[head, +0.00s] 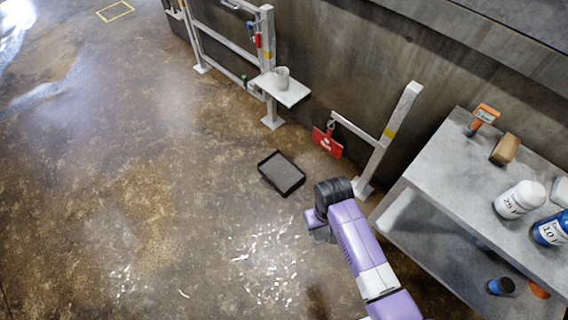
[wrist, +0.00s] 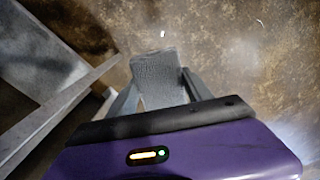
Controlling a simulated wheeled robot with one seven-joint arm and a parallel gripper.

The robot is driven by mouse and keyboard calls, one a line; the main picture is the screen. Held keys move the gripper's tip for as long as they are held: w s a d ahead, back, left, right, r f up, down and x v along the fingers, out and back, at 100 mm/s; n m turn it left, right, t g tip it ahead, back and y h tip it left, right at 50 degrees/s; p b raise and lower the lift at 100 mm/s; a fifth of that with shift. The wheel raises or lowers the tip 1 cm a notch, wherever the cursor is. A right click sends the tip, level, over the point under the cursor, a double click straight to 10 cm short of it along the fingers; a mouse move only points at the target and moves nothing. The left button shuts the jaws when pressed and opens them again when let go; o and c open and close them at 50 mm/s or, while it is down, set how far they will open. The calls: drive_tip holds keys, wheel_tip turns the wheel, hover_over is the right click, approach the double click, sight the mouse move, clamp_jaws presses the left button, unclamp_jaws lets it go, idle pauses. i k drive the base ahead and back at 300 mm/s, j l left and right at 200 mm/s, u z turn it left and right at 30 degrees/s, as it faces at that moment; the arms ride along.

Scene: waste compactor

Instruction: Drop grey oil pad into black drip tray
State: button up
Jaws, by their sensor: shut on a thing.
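The black drip tray (head: 264,179) lies flat on the floor near the middle of the head view, with a dark grey inside. My gripper (head: 318,228) is low over the floor, to the right of the tray and nearer the camera, apart from it in the picture. In the wrist view my gripper (wrist: 160,92) is shut on the grey oil pad (wrist: 157,72), a flat, textured grey piece sticking out past the fingers. The pad is mostly hidden behind my arm in the head view. The tray cannot be made out in the wrist view.
A grey shelf table (head: 440,165) with several bottles stands at right. A white post (head: 390,135) with a red sign (head: 327,143) stands behind my gripper. A small ledge (head: 290,92) holds a pale jug (head: 282,77). Floor at left is clear.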

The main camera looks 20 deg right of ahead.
sight(284, 172)
drive_tip(key=i+u, duration=0.2)
drive_tip(key=i, duration=0.35)
drive_tip(key=i+l+u, duration=0.2)
drive_tip(key=i, duration=0.35)
drive_tip(key=i+l+u, duration=0.2)
drive_tip(key=i, duration=0.3)
drive_tip(key=i+l+u, duration=0.2)
drive_tip(key=i, duration=0.35)
